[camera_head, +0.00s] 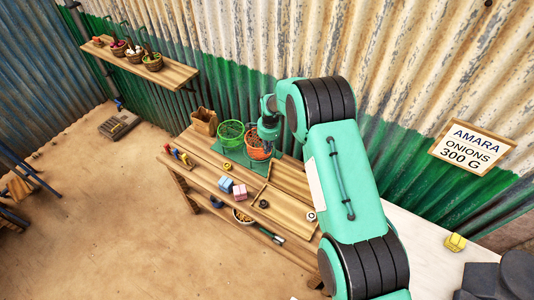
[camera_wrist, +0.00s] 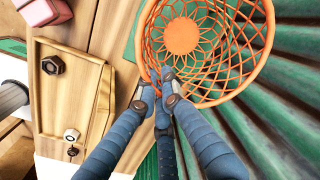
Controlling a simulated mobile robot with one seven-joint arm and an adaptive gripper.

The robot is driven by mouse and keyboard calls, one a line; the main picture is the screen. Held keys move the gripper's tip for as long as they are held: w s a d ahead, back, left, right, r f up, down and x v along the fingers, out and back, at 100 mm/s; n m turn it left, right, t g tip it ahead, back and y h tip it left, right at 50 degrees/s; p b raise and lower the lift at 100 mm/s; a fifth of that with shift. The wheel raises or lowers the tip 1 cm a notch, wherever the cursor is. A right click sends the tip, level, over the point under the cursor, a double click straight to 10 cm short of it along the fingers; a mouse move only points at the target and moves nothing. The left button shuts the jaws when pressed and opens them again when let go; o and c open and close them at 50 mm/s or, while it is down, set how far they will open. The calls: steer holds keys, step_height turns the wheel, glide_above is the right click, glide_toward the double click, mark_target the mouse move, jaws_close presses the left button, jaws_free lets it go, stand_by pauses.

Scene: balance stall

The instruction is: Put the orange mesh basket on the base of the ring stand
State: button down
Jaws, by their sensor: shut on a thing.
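The orange mesh basket (camera_head: 258,152) is at the back of the wooden table, beside a green mesh basket (camera_head: 231,131), in the head view. My gripper (camera_head: 268,132) is at its right side. In the wrist view the orange basket (camera_wrist: 181,36) is seen from above, its mesh floor visible and looking empty. My gripper (camera_wrist: 163,79) is shut on its near rim. A green flat piece (camera_head: 228,154) lies under or behind the baskets; whether it belongs to the ring stand I cannot tell. I cannot make out the ring stand clearly.
A brown bag (camera_head: 204,121) stands left of the baskets. The corrugated wall (camera_head: 335,155) is close behind. A shelf (camera_head: 171,76) holds several small baskets.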

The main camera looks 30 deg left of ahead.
steer(key=shift+f, duration=1.95)
steer(key=c, duration=1.9)
jaws_free()
steer(key=shift+s+d+r, duration=0.1)
steer(key=shift+d+r, duration=0.05)
steer(key=shift+r, duration=1.9)
steer(key=shift+s+d+r, duration=0.1)
steer(key=shift+d+r, duration=0.1)
steer(key=shift+r, duration=1.8)
steer(key=shift+s+d+r, duration=0.1)
steer(key=shift+d+r, duration=0.05)
steer(key=shift+r, duration=1.9)
steer(key=shift+w, duration=0.1)
